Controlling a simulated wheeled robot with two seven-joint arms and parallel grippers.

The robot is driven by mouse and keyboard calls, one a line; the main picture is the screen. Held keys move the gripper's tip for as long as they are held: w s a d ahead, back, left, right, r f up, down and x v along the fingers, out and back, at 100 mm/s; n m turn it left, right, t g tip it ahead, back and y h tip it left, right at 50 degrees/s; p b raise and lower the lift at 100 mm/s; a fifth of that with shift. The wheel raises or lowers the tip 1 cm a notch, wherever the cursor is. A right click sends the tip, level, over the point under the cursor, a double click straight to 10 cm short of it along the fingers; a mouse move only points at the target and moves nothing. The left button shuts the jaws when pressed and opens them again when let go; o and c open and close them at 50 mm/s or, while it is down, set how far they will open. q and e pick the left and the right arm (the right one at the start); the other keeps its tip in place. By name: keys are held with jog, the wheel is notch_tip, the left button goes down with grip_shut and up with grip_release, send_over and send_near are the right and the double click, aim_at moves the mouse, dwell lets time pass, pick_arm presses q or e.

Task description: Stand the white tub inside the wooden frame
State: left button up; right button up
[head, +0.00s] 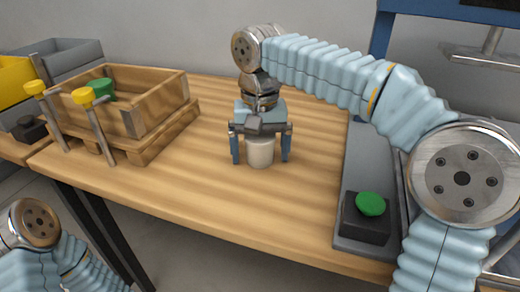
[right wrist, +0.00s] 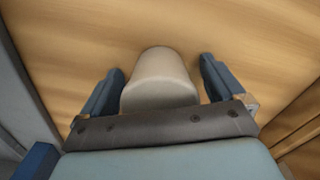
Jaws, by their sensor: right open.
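The white tub (head: 260,152) stands upright on the wooden table. My right gripper (head: 261,153) is above it, pointing down, with one finger on each side of the tub. In the right wrist view the tub (right wrist: 160,80) lies between the open fingers of the right gripper (right wrist: 163,82), with a gap on both sides. The wooden frame (head: 160,131) is an open box at the table's left, on a slatted base. A green object (head: 101,88) shows inside it. My left gripper is out of view; only part of my left arm shows at the lower left.
Two posts with yellow tops (head: 83,96) stand at the frame's near left side. A black box with a green button (head: 371,205) sits on a grey strip at the right. Grey and yellow bins (head: 62,56) are at the far left. The table between tub and frame is clear.

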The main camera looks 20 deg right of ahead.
jog(key=c, duration=1.2)
jog(key=shift+r, duration=0.1)
